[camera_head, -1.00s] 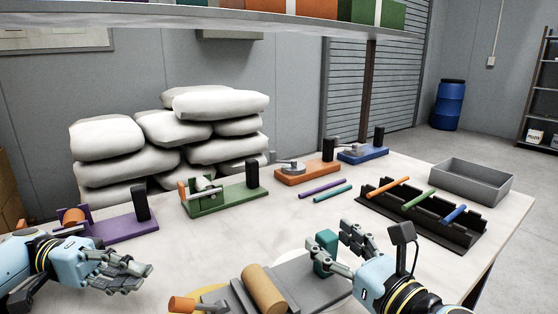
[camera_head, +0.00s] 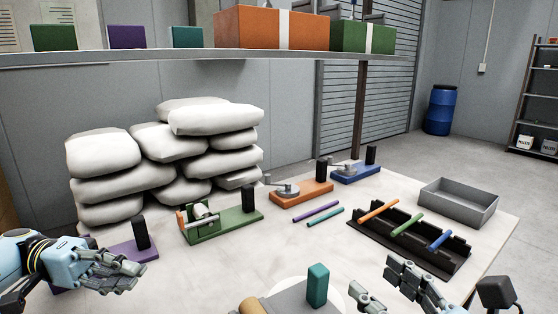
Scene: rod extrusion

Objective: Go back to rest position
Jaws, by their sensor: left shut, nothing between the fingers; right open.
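My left gripper (camera_head: 115,272) is at the lower left, in front of the purple fixture (camera_head: 133,251), with its fingers together and empty. It hides part of that fixture. My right gripper (camera_head: 388,290) is at the bottom right, open and empty, with its fingers spread apart. It is in front of the black rack (camera_head: 440,255) and to the right of the teal block (camera_head: 317,285) on a grey plate (camera_head: 285,300). The frame's lower edge cuts off part of the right gripper and the plate.
Green (camera_head: 235,221), orange (camera_head: 302,193) and blue (camera_head: 355,172) fixtures stand along the table's back. Purple (camera_head: 315,211) and teal (camera_head: 325,217) rods lie loose. The rack holds orange, green and blue rods. A grey bin (camera_head: 460,207) is at right. A shelf (camera_head: 190,61) spans overhead.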

